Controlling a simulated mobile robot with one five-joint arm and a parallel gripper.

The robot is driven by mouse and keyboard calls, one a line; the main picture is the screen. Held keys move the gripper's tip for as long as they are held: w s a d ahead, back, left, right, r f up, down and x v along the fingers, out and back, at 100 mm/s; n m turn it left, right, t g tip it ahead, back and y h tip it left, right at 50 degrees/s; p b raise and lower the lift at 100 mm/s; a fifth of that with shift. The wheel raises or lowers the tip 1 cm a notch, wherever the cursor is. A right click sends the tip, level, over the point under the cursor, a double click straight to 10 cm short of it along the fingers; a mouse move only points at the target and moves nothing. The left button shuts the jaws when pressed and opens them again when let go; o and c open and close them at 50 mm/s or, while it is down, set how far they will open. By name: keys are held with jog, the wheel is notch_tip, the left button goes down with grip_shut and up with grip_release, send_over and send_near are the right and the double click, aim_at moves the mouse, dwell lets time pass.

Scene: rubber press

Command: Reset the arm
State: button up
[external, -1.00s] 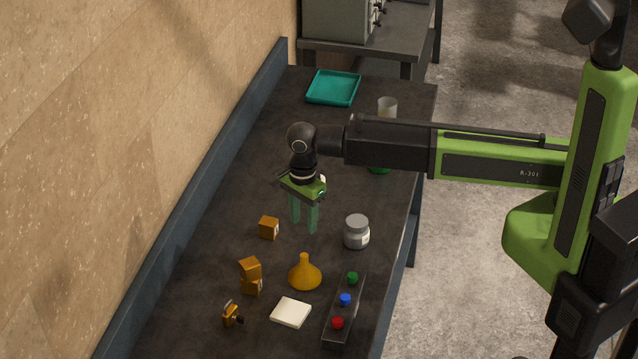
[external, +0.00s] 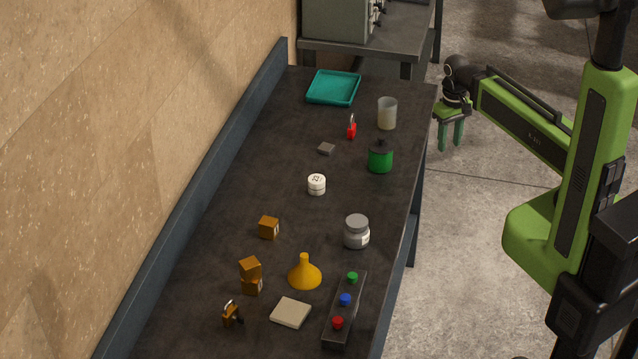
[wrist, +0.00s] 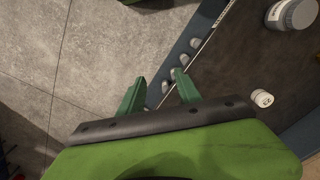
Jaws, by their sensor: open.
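My gripper (external: 451,136) hangs off the right edge of the table, over the concrete floor, with its green fingers pointing down. It is open and empty. In the wrist view my gripper (wrist: 158,84) shows both fingers apart, with floor and the table's edge beyond them.
The dark table (external: 250,185) holds a teal tray (external: 333,88), a translucent cup (external: 387,113), a green jar (external: 380,158), a red padlock (external: 351,130), a white round container (external: 316,185), a grey jar (external: 357,233), an orange funnel (external: 304,273), wooden cubes (external: 269,228) and a button box (external: 340,318).

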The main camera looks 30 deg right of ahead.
jog(key=shift+d, duration=0.1)
notch_tip(320, 180, down, 11)
jog(key=b, duration=1)
jog(key=shift+r+b, duration=0.2)
jog(key=shift+b, duration=0.1)
